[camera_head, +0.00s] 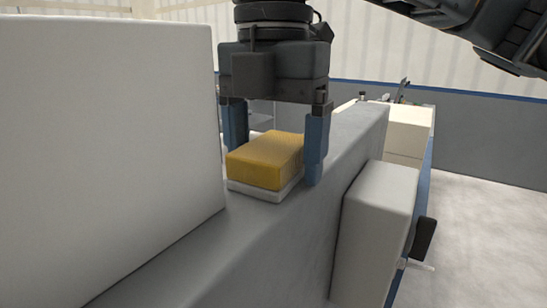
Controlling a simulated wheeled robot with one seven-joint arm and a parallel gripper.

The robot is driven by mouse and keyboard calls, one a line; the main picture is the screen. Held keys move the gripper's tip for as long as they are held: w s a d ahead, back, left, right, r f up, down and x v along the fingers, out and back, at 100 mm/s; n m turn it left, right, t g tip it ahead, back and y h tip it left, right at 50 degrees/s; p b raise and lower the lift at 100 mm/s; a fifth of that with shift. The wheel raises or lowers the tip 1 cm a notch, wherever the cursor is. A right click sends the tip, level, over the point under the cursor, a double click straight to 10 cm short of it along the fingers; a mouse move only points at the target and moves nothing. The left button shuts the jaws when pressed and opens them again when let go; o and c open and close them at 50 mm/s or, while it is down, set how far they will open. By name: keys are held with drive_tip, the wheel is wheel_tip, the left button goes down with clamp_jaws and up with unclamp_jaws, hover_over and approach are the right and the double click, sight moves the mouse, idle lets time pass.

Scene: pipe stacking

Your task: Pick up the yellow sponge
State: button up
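The yellow sponge (265,158) has a white bottom layer and lies flat on top of a narrow grey ledge (240,245). My gripper (273,165) points straight down over it, with its blue fingers spread to either side of the sponge. The left finger is partly behind the sponge. The right finger is close to the sponge's right side, and its tip reaches near the ledge. I cannot tell whether either finger touches the sponge.
A large white block (110,140) rises just left of the sponge. White boxes (405,130) stand farther back. The floor at far right is clear.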

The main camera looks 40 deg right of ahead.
sight(274, 144)
drive_tip(key=c, duration=0.8)
drive_tip(key=shift+c, duration=0.2)
drive_tip(key=shift+r, duration=0.1)
wheel_tip(274, 144, up, 18)
drive_tip(key=p, duration=0.6)
